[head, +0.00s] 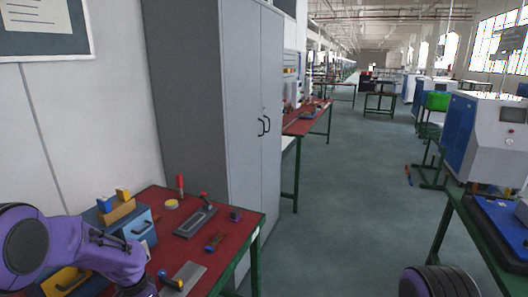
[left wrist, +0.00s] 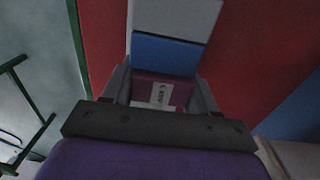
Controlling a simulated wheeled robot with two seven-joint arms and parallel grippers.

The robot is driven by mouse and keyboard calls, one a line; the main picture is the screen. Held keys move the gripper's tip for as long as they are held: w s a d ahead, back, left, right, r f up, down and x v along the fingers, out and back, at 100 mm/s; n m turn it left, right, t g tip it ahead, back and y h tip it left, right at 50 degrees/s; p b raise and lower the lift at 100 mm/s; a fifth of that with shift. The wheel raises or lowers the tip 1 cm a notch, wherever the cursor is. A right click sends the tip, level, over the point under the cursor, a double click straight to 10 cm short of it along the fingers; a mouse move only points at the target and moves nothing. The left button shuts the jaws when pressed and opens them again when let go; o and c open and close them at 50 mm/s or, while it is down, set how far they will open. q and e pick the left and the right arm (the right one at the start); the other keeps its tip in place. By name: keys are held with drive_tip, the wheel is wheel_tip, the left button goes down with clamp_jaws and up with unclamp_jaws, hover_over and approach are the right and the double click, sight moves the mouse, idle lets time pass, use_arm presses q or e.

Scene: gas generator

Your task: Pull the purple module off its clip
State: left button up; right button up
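The purple module (left wrist: 160,88), with a white printed label, lies between the two fingers of my left gripper (left wrist: 160,95) in the left wrist view. Its sides appear right beside the fingers. Whether they press on it cannot be told. A blue block (left wrist: 165,52) and a light grey part (left wrist: 176,15) lie just beyond the module. The clip cannot be made out. In the head view my left arm comes in at lower left, its fingers out of sight. My right gripper is not in view.
The red-topped table (head: 228,256) holds a blue box (head: 143,222), a grey tray (head: 196,222), a metal plate (head: 188,277), a yellow roll (head: 171,204) and small tools. A grey cabinet (head: 232,120) stands behind. The aisle floor (head: 345,210) is clear.

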use_arm(q)
clamp_jaws()
drive_tip(key=shift+w+r+p, duration=0.1)
drive_tip(key=shift+r+p, duration=0.15)
drive_tip(key=shift+p, duration=0.05)
drive_tip(key=shift+w+a+r, duration=0.1)
drive_tip(key=shift+w+r, duration=0.05)
drive_tip(key=shift+w, duration=0.05)
idle(0.8)
drive_tip(key=shift+r+p, duration=0.15)
drive_tip(key=shift+p, duration=0.35)
drive_tip(key=shift+s+r, duration=0.15)
drive_tip(key=shift+s, duration=0.2)
drive_tip(key=shift+w+f, duration=0.1)
drive_tip(key=shift+f, duration=0.1)
drive_tip(key=shift+r, duration=0.2)
